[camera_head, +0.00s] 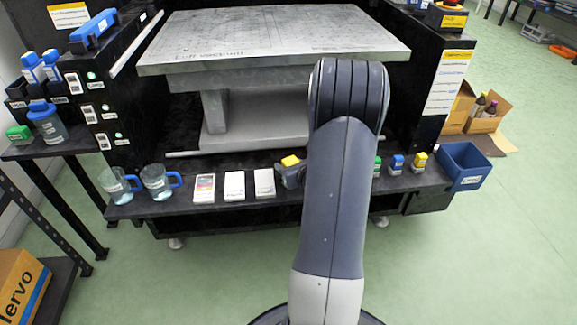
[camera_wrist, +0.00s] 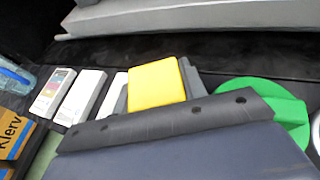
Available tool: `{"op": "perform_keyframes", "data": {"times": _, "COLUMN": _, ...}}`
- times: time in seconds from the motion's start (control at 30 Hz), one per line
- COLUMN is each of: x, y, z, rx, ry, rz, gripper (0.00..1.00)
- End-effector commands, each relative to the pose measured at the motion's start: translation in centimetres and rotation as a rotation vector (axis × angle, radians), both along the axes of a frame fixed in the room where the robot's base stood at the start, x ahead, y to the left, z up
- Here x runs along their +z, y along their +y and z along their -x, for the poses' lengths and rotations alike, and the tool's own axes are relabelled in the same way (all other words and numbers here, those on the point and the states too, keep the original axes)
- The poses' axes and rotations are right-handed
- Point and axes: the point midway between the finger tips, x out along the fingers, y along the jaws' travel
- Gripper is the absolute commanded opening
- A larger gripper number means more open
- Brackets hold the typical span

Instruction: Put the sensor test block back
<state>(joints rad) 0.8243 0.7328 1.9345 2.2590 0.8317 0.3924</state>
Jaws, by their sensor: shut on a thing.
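A yellow block (camera_wrist: 157,84) sits between the grey fingers of my gripper (camera_wrist: 155,90) in the wrist view; my gripper is shut on it. No readable label shows on it, so I cannot confirm that it is the sensor test block. In the head view its yellow top (camera_head: 290,160) shows just left of my arm, above the front ledge, right of the white boxes. Most of my gripper is hidden behind my arm there. I cannot tell whether the block touches the ledge.
White boxes (camera_head: 234,186) and blue-handled jugs (camera_head: 158,182) stand on the ledge to the left. Small capped bottles (camera_head: 396,164) and a blue bin (camera_head: 463,166) are to the right. A green round thing (camera_wrist: 262,98) is close right of my gripper. A grey slab (camera_head: 285,35) overhangs behind.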

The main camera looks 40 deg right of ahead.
Motion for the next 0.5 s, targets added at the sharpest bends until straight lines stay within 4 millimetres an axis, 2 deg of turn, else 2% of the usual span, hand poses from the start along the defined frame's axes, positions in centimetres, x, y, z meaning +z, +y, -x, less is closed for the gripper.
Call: {"op": "perform_keyframes", "data": {"times": 0.5, "x": -1.3, "y": 0.0, "z": 0.0, "rx": 0.000, "ry": 0.000, "rz": -0.001, "gripper": 0.12}}
